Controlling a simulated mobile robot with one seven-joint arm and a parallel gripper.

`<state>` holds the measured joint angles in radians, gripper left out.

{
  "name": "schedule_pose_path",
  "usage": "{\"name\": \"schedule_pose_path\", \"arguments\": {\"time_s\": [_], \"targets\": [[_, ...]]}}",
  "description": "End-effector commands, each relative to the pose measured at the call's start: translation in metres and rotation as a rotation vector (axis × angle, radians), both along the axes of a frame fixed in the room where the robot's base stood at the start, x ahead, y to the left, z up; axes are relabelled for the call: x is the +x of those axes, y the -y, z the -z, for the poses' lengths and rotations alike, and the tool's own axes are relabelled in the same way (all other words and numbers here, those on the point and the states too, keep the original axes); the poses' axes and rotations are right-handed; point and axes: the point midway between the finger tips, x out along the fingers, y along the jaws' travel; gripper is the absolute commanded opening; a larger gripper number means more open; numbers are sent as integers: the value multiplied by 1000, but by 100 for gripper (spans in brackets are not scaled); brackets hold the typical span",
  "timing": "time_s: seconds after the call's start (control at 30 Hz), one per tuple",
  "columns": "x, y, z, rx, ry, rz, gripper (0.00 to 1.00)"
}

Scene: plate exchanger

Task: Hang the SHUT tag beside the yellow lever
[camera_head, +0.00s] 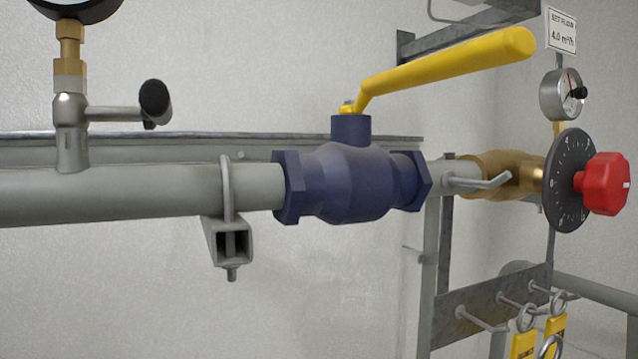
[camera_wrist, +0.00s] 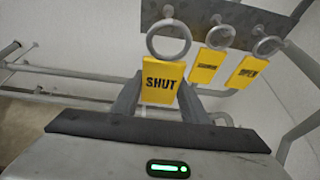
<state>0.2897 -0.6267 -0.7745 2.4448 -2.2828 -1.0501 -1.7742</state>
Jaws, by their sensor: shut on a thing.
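The yellow SHUT tag (camera_wrist: 160,84) is between the two fingers of my gripper (camera_wrist: 157,95) in the wrist view, with its lettering upright and readable. Its steel ring (camera_wrist: 168,58) stands free above the fingers, nearer the camera than the other rings. The yellow lever (camera_head: 450,66) sits on a blue valve (camera_head: 350,184) in the head view and slants up to the right. A bare pale hook (camera_head: 483,184) sticks out from the pipe just right of the valve, below the lever. My gripper is not seen in the head view.
A grey rack plate (camera_head: 490,306) at lower right carries pegs; the nearest peg (camera_head: 480,320) looks bare. Two other yellow tags (camera_head: 523,346) hang there, one marked OPEN (camera_wrist: 248,72). A red knob (camera_head: 604,184) with a black dial (camera_head: 566,180) stands right of the hook.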

Motion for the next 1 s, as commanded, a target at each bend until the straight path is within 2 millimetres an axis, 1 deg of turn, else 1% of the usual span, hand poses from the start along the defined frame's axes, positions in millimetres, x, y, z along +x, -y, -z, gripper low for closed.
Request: {"name": "schedule_pose_path", "arguments": {"time_s": [0.17,0.27,0.37,0.47,0.5,0.6,0.7,0.83,0.9,1.0], "targets": [[0,0,-1,0,1,0,18],[-2,-2,-13,0,6,-12,18],[-8,-8,-41,2,19,-41,18],[-20,-19,-81,6,32,-88,18],[-26,-23,-97,7,35,-107,18],[-43,-35,-135,8,34,-157,18],[-61,-47,-164,7,26,-199,18],[-79,-57,-189,4,12,-235,18],[-85,-61,-196,3,4,-246,18],[-89,-63,-200,4,-1,-254,18]]}}
